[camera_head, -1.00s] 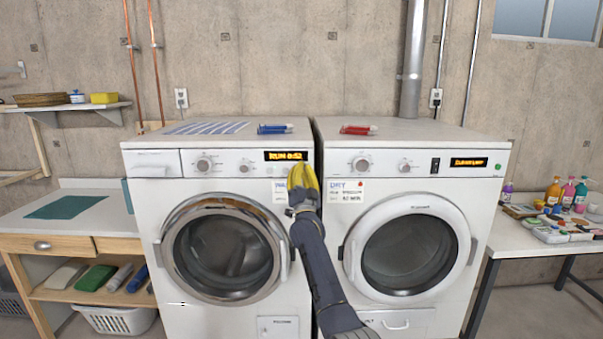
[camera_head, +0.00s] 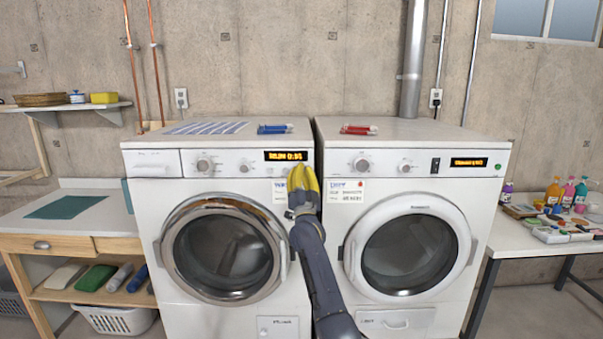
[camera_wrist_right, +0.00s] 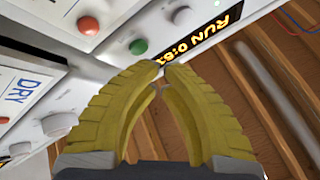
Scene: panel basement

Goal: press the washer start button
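The washer (camera_head: 175,275) is the left white machine, with a round door and a lit display (camera_head: 286,156) that reads RUN and a time. My right gripper (camera_head: 303,169) is in front of the washer's right edge, just below the display, with its yellow fingers pointing up. In the right wrist view, the fingertips (camera_wrist_right: 164,66) are together with nothing between them. A round green button (camera_wrist_right: 138,46) is beside the lit display (camera_wrist_right: 205,42), just beyond the fingertips. I cannot tell whether they touch. The head view does not show this button. My left gripper is out of view.
The dryer (camera_head: 480,225) stands close on the right. A red button (camera_wrist_right: 88,25) and a DRY card (camera_wrist_right: 25,85) are left of the fingers in the wrist view. Blue (camera_head: 274,129) and red (camera_head: 358,130) items lie on the machine tops.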

